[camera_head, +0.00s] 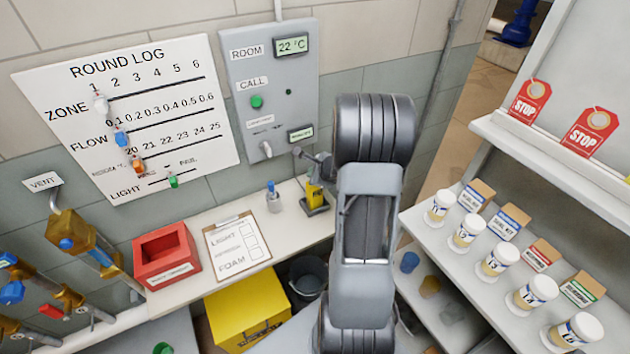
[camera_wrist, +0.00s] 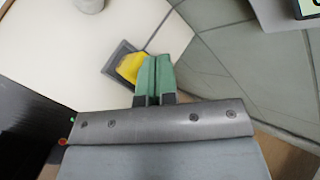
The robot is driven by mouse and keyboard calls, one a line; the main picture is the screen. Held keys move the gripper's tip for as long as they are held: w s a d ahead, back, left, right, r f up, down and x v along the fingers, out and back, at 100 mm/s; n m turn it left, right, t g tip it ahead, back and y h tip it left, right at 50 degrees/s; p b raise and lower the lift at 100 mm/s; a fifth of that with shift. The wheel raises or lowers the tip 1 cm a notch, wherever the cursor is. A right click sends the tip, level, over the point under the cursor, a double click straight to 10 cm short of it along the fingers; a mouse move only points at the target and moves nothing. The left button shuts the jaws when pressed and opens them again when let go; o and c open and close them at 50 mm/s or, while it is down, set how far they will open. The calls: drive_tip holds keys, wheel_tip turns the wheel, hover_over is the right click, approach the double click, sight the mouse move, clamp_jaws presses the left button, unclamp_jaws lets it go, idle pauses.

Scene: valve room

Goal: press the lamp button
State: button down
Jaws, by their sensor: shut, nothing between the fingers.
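A yellow piece on a dark grey square base (camera_head: 315,196) stands at the right end of the white counter, close to the wall. It also shows in the wrist view (camera_wrist: 131,67), partly hidden behind my fingers. No label on it is readable, so I cannot tell for sure that it is the lamp button. My gripper (camera_wrist: 157,60) has green fingers closed together with nothing between them. The tips overlap the right part of the yellow piece in the wrist view; I cannot tell whether they touch it. In the head view the fingertips are not clear.
A wall panel (camera_head: 307,72) carries a green call button (camera_head: 257,102) and a small lever (camera_head: 266,149). On the counter (camera_head: 291,236) are a small bottle (camera_head: 273,199), clipboard (camera_head: 238,248) and red box (camera_head: 166,254). A shelf of jars (camera_head: 498,260) stands right.

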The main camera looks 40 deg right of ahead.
drive_tip(key=shift+f, duration=0.15)
idle(0.5)
drive_tip(key=shift+f+b, duration=0.3)
drive_tip(key=shift+b, duration=0.35)
drive_tip(key=shift+f, duration=0.15)
idle(0.3)
drive_tip(key=shift+r, duration=0.6)
drive_tip(key=shift+r, duration=0.1)
wheel_tip(320, 180, up, 6)
drive_tip(key=p, duration=0.5)
idle(0.7)
